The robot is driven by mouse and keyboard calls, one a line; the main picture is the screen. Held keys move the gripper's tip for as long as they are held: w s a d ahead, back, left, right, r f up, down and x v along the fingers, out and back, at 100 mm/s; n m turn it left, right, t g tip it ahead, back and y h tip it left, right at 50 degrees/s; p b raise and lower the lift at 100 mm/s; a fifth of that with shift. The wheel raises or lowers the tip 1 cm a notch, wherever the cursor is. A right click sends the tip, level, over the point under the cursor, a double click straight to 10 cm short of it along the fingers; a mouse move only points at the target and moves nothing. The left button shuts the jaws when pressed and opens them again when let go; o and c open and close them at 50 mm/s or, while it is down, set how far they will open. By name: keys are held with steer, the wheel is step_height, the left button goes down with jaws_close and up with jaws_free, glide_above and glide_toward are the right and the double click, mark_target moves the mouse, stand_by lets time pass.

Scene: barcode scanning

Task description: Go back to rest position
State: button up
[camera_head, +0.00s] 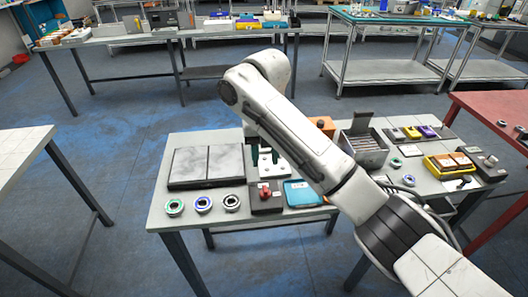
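My white arm reaches from the lower right up over the near workbench (156,212) and bends down at its elbow. My gripper (265,160) hangs over the middle of the bench, partly hidden behind my arm. Its two dark fingertips look apart, with nothing clearly held between them. A white panel with dark spots (269,171) lies at the fingertips; I cannot tell whether they touch it.
The bench bears a dark case with grey panels (205,164), several ring-shaped rolls (203,204), a red-knobbed box (265,199), a blue tray (300,194), a metal bin (368,150) and a yellow tray (450,166). Other tables stand around. Blue floor (130,120) is free behind.

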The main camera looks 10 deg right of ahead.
steer(key=s+d+f+m+y, duration=0.1)
steer(key=s+f+m+y, duration=0.2)
steer(key=s+f+m, duration=1.4)
steer(key=s+d+f+m+h, duration=0.1)
steer(key=s+d+f+m, duration=0.1)
steer(key=s+d+m, duration=0.7)
steer(key=s+d+f+m+t+h, duration=0.1)
steer(key=s+d+f+m+h, duration=0.1)
steer(key=s+d+m, duration=0.8)
steer(key=s+f, duration=0.1)
steer(key=s, duration=0.4)
steer(key=shift+s+d+f+m, duration=0.2)
steer(key=shift+s+f+m, duration=0.1)
steer(key=shift+s+f, duration=0.05)
